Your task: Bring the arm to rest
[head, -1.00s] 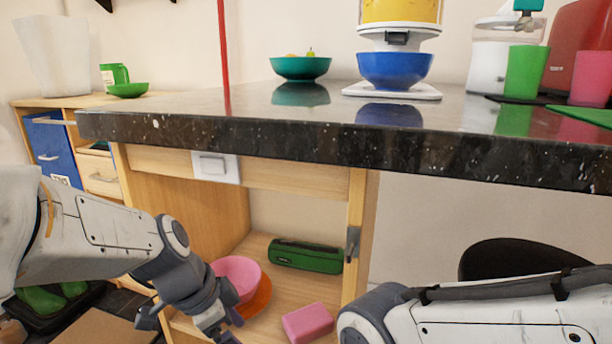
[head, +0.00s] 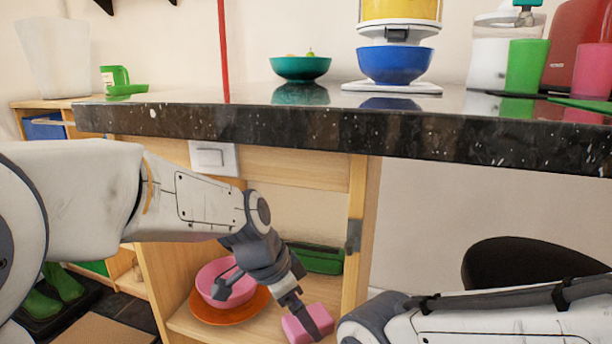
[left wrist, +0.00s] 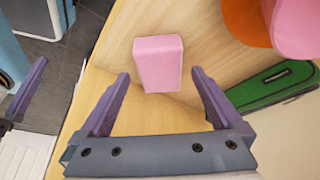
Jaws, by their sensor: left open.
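My left gripper (head: 270,303) is open and empty in front of the open cupboard under the counter. In the left wrist view its two fingers (left wrist: 160,75) are spread apart, with a pink block (left wrist: 158,62) beyond the gap between them. The pink block also shows in the head view (head: 296,331), partly behind one finger. I cannot tell whether they touch. My right arm crosses the lower right of the head view, but its gripper is out of the picture.
A pink bowl (head: 212,276) sits on an orange plate (head: 225,314) on the shelf, near a green case (head: 322,260). The granite counter (head: 300,127) overhangs the arms. A black stool (head: 530,266) stands at the right. Green boots (head: 62,283) are at lower left.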

